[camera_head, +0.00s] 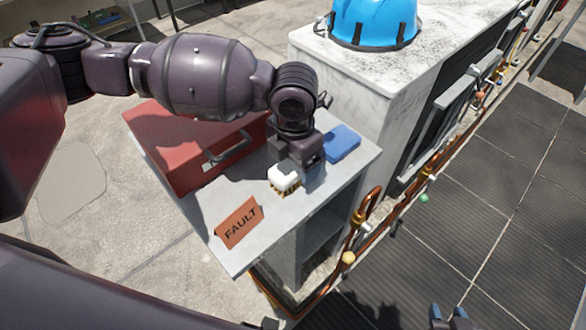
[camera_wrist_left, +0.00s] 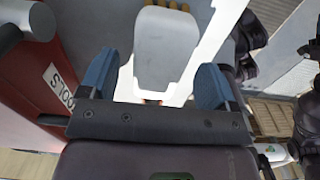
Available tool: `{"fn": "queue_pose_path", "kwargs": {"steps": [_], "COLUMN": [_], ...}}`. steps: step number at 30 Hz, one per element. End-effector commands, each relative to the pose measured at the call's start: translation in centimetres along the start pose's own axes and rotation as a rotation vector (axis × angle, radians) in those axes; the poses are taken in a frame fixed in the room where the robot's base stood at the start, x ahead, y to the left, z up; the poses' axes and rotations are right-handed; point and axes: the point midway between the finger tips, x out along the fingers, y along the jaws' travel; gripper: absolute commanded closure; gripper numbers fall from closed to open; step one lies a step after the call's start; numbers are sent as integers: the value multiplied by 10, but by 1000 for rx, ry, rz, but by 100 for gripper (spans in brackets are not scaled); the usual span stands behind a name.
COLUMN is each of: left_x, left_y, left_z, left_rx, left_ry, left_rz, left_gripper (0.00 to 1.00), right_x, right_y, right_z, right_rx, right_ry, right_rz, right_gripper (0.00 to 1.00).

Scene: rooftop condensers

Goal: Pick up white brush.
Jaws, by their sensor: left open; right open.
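The white brush (camera_head: 284,178) sits on the grey tabletop near its front edge, with its tan bristles facing down. In the left wrist view the white brush (camera_wrist_left: 165,48) shows its pale body and yellow bristles at the top edge. My left gripper (camera_head: 299,163) is right beside and above the brush, partly hiding its back. In the wrist view the blue fingers of my left gripper (camera_wrist_left: 156,80) are spread apart, with the brush seen between and beyond them. I cannot tell whether they touch it. My right gripper (camera_head: 448,318) is open and empty at the bottom right, far from the table.
A red toolbox (camera_head: 165,140) stands left of the brush, and a blue block (camera_head: 341,143) lies behind my gripper. An orange FAULT sign (camera_head: 239,223) is at the front left. A blue helmet (camera_head: 373,20) rests on a condenser. Copper pipes (camera_head: 345,258) run along the right side.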

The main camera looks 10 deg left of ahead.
Motion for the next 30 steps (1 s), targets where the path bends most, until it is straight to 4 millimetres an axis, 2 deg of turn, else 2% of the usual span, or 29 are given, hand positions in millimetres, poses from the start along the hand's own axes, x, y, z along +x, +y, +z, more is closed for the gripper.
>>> {"fn": "queue_pose_path", "kwargs": {"steps": [3,6,14,24,30], "left_x": [20,29,30,30,30], "left_y": [0,0,0,1,0], "left_z": [-3,-3,-3,-3,-3], "left_rx": [-1,0,0,0,0], "left_ry": [5,4,1,1,1], "left_rz": [-2,-2,-1,0,0], "left_gripper": [17,17,19,71,72], "right_x": [1,2,2,2,2], "right_y": [0,0,1,1,0], "right_z": [4,6,5,5,5], "right_rx": [-1,-2,-6,-6,-5], "right_ry": [-6,-9,-8,-8,-9], "right_rz": [-1,-1,-1,-1,-1], "right_gripper": [57,57,57,57,57]}}
